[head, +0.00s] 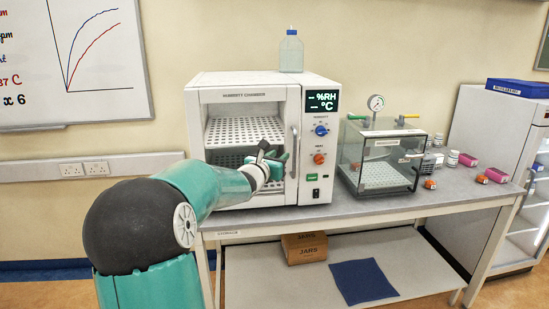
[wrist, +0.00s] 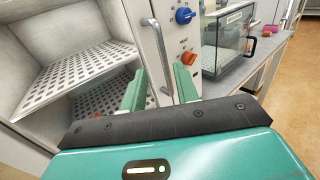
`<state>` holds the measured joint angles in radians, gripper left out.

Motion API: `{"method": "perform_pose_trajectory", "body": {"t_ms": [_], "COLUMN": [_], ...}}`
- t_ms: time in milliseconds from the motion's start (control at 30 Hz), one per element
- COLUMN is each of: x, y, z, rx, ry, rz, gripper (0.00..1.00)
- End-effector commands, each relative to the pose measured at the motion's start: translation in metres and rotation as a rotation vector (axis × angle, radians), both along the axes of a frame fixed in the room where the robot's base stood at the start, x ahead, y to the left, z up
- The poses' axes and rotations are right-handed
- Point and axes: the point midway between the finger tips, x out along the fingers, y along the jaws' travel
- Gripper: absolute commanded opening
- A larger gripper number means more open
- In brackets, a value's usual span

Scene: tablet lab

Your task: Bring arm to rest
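My arm reaches from the lower left in the head view to the front of the white humidity chamber (head: 240,85). My gripper (head: 275,160) is in front of the chamber, close to the vertical door handle (head: 294,150). In the wrist view the two green fingers of my gripper (wrist: 160,80) stand apart. The grey handle (wrist: 158,50) shows between and beyond them; contact cannot be told. Nothing is seen held. Perforated shelves (wrist: 85,75) show inside the chamber. A small orange thing (wrist: 97,115) is partly seen low inside it.
A clear vacuum chamber with a gauge (head: 375,103) stands right of the humidity chamber on the grey bench (head: 345,208). Several small bottles and boxes lie at the bench's right end. A blue-capped bottle (head: 291,52) stands on the humidity chamber. A jars box (head: 304,248) is below.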

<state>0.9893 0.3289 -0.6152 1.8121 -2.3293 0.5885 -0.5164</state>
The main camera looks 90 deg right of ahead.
Motion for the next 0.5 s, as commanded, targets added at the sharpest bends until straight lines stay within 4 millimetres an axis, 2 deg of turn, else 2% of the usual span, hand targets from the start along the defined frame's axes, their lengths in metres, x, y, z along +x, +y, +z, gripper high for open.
{"method": "perform_pose_trajectory", "body": {"t_ms": [367,433,500], "x": [0.002,0.01,0.029], "y": [0.0,0.004,0.013], "z": [0.0,0.001,0.004], "rx": [-0.002,-0.011,-0.031], "ry": [-0.006,-0.043,-0.129], "rz": [0.001,0.005,0.014], "gripper": [0.31,0.31,0.31]}}
